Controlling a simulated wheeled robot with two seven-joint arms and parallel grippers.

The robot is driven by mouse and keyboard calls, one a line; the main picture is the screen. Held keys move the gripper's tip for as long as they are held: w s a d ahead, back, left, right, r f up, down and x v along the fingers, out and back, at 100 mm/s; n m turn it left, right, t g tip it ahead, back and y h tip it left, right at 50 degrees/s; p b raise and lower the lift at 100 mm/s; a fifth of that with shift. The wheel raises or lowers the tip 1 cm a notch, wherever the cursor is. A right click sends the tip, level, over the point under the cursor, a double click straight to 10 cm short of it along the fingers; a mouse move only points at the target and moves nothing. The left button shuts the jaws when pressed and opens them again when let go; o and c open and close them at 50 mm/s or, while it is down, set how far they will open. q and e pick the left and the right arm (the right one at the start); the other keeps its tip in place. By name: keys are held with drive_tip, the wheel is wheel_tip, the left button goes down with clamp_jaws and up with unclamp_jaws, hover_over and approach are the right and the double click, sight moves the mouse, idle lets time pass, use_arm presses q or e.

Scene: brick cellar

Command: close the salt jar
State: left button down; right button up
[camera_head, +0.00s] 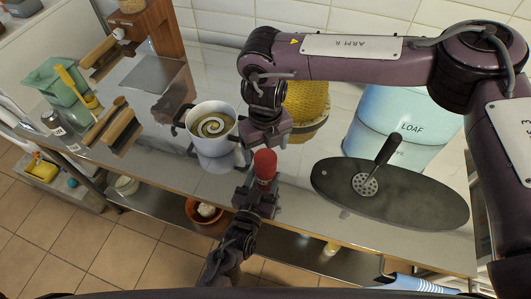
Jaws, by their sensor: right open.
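A small jar with a red top (265,162), which looks like the salt jar, stands up out of my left gripper (260,188) near the front edge of the counter. The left fingers are around its lower part and hide most of it. Only the red upper part shows clearly; I cannot tell whether the lid is fully seated. My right gripper (268,138) is open and empty just above and behind the red top, with its fingers pointing down toward it. A small gap seems to lie between them.
A white pot (212,125) with swirled contents stands left of the grippers. A yellow woven basket (307,103) and a blue LOAF bin (385,115) stand behind. A dark oval board (420,198) with a slotted utensil (366,183) lies right.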

sight(262, 182)
wheel_tip(262, 182, up, 8)
drive_tip(key=shift+r, duration=0.25)
use_arm(q)
drive_tip(key=shift+c, duration=2.4)
unclamp_jaws()
drive_tip(key=b+v, duration=0.1)
drive_tip(key=v, duration=0.5)
drive_tip(key=shift+s+a+f+b, duration=0.1)
drive_tip(key=shift+s+b, duration=0.25)
drive_tip(key=shift+s, duration=0.05)
drive_tip(key=shift+s+a, duration=0.15)
drive_tip(key=shift+s, duration=0.3)
use_arm(e)
drive_tip(key=shift+f, duration=0.9)
